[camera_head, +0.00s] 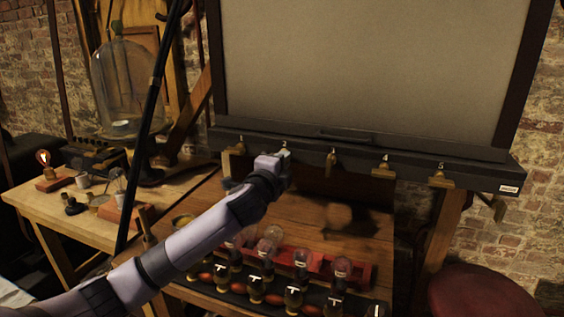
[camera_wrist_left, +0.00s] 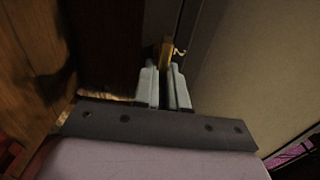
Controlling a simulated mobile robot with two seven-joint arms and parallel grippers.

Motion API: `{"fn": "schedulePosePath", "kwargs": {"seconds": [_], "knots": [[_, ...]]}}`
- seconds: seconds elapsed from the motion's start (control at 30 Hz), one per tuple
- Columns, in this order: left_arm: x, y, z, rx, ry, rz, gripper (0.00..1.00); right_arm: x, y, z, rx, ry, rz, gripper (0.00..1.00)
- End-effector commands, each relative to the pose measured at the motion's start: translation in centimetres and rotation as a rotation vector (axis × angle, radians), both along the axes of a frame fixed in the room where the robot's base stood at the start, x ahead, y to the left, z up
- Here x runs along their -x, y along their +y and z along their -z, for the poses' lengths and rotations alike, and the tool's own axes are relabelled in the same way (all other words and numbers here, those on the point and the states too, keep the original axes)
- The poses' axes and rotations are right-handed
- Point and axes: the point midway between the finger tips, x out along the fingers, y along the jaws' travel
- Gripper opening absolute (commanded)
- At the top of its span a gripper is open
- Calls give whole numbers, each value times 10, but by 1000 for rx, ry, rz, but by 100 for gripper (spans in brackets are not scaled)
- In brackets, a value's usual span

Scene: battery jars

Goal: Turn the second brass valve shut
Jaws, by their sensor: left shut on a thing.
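A dark bar (camera_head: 360,148) under a large grey panel carries a numbered row of brass valves. My left gripper (camera_head: 281,160) is at the place marked 2 and hides most of the second valve in the head view. In the left wrist view, the gripper (camera_wrist_left: 165,88) is shut on the brass valve (camera_wrist_left: 167,52), which stands up between the two pale fingers. Brass valves show at mark 3 (camera_head: 332,161), mark 4 (camera_head: 383,168) and mark 5 (camera_head: 440,179), and another (camera_head: 238,146) is left of the gripper. My right gripper is not in view.
Below the bar is a wooden table with a red rack (camera_head: 345,277) of glass jars and several dark bottles (camera_head: 293,297). A glass bell jar (camera_head: 122,85) stands on the left bench. A red round stool (camera_head: 485,292) is at lower right.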

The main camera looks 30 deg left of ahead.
Motion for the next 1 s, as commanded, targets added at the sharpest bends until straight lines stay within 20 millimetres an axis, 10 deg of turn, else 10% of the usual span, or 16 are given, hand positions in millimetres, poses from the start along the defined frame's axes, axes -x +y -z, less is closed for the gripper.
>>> {"fn": "schedulePosePath", "kwargs": {"seconds": [0.2, 0.3, 1.0], "knots": [[0, 0, 0, -6, 1, -1, 0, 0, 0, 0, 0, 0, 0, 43], [0, 0, 0, -5, 1, -1, 37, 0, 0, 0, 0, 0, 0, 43], [37, -9, 2, -3, 0, 2, 37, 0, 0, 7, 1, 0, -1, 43]]}}
